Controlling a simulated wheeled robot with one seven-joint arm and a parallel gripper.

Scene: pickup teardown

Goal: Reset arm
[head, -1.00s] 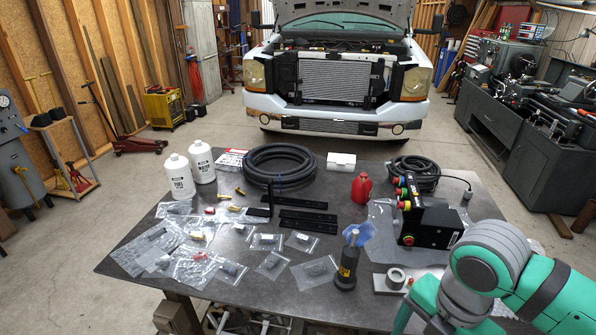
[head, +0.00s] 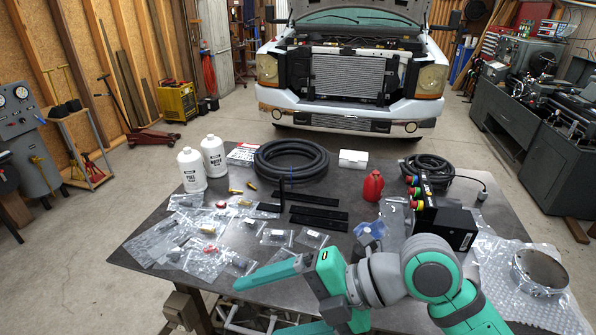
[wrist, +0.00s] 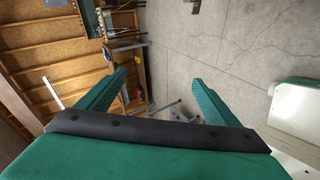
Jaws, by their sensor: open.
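My gripper (head: 265,308) is at the front of the table in the head view, with its green fingers pointing left. It is open, and nothing sits between the fingers. My green and grey arm reaches in from the lower right and covers part of the table's front right. In the wrist view my gripper (wrist: 160,78) shows two spread fingers over floor and wall, with no object between them.
The dark table (head: 345,180) holds bagged parts (head: 210,247), two white bottles (head: 214,156), a coiled black hose (head: 291,163), a red bottle (head: 373,186), a black control box (head: 445,222) and a metal ring (head: 539,270) on bubble wrap. A truck (head: 350,75) stands behind.

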